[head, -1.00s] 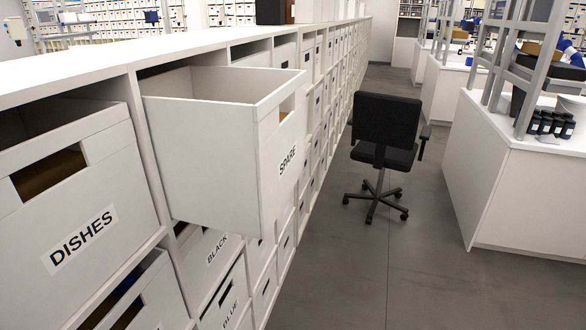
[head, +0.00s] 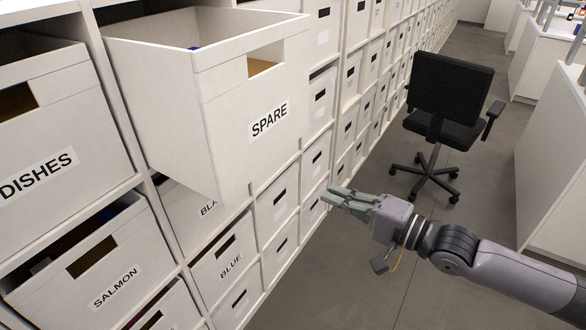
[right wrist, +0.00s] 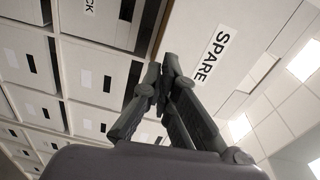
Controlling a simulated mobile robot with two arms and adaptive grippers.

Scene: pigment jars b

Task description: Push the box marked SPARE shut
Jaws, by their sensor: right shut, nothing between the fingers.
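The white box marked SPARE (head: 225,110) is pulled well out of its shelf slot in the head view. Its front, with a label and a cut-out handle hole, faces right toward the aisle. The SPARE box (right wrist: 215,30) also shows in the right wrist view, beyond the fingers. My right gripper (head: 330,196) is shut and empty. In the head view it is below and to the right of the box front, apart from it. The right fingers (right wrist: 163,75) show closed together in the right wrist view. My left gripper is not in view.
Boxes marked DISHES (head: 50,130), SALMON (head: 100,265) and BLUE (head: 225,260) sit in the shelf around the SPARE box. A black office chair (head: 450,100) stands in the aisle. Grey floor (head: 370,275) lies open between shelf and benches.

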